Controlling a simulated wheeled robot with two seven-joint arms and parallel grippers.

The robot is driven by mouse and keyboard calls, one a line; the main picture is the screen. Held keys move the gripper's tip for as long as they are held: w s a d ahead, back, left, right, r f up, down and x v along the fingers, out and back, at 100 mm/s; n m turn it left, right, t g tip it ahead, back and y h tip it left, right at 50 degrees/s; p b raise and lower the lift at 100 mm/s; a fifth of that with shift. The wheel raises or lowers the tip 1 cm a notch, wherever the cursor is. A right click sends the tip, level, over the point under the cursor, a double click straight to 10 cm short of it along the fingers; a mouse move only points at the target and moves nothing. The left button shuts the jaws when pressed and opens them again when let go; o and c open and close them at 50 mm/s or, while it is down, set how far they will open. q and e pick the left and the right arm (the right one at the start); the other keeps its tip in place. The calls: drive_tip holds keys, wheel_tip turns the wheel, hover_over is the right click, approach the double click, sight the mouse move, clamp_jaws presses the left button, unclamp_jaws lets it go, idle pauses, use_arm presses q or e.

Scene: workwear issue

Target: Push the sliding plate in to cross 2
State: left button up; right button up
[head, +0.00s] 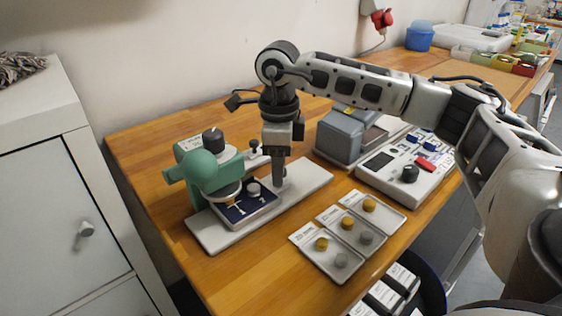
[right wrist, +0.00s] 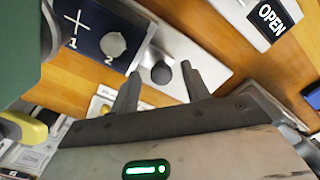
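The green press (head: 205,172) stands on a pale grey base (head: 215,238). Under its head is the dark blue sliding plate (head: 238,214), with white crosses and the numbers 1 and 2. The plate also shows in the right wrist view (right wrist: 88,28). A grey round piece (right wrist: 113,44) sits beside the number 2, with no cross visible there. My right gripper (head: 279,183) points down at the plate's right end. In the right wrist view its fingers (right wrist: 160,69) are apart, with a dark ball knob (right wrist: 161,74) between them, seemingly untouched. My left gripper is out of view.
Small trays (head: 342,228) with gold and grey round pieces lie in front. A control box (head: 400,180) with a knob and red switch, and a grey machine (head: 340,137), stand to the right. A white cabinet (head: 60,200) is at left. Bare wood lies behind the press.

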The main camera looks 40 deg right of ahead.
wheel_tip(320, 180, up, 16)
drive_tip(key=p, duration=0.1)
idle(0.6)
drive_tip(key=shift+s, duration=0.1)
